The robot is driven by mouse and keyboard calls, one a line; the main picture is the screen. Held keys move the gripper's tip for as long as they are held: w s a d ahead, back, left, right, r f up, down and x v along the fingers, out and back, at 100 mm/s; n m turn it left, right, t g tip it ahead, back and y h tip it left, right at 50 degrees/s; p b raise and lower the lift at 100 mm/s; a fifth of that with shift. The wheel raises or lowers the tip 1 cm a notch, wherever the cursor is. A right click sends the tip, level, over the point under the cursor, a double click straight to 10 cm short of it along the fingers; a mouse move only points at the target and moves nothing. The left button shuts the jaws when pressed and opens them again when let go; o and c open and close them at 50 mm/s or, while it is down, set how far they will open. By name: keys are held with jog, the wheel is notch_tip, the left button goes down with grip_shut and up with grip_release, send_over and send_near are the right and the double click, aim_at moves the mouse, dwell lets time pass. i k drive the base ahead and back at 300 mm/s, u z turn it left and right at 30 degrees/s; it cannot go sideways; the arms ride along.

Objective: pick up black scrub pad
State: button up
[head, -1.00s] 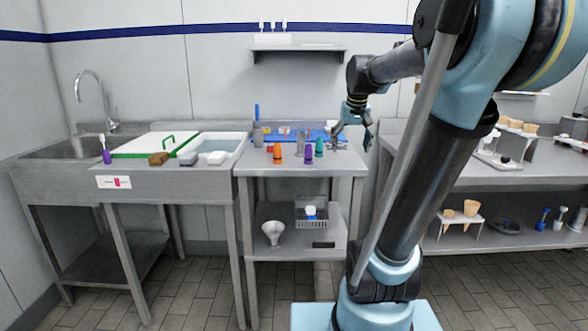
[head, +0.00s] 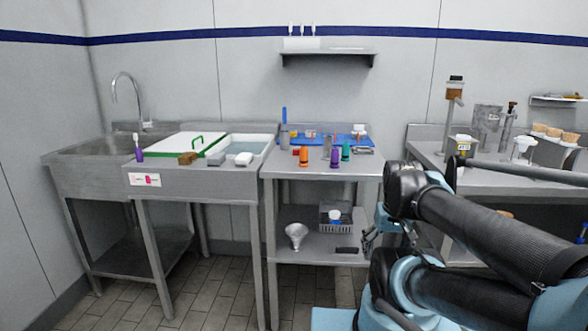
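A flat black pad (head: 347,250), which looks like the black scrub pad, lies on the lower shelf of the middle table, near its front right edge. My gripper (head: 367,242) is just right of the pad in the picture, by the table's right leg. Its fingers look apart and empty, though they are small and dark here. I cannot tell how far the gripper is from the pad in depth. My folded arm covers the lower right of the view.
The lower shelf (head: 318,258) also holds a funnel (head: 296,235) and a grey basket (head: 337,221) behind the pad. A sink unit (head: 100,180) stands left; a counter stands right.

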aim_at(187, 158)
jog(key=u, duration=3.35)
jog(key=i, duration=1.9)
jog(key=z, duration=0.4)
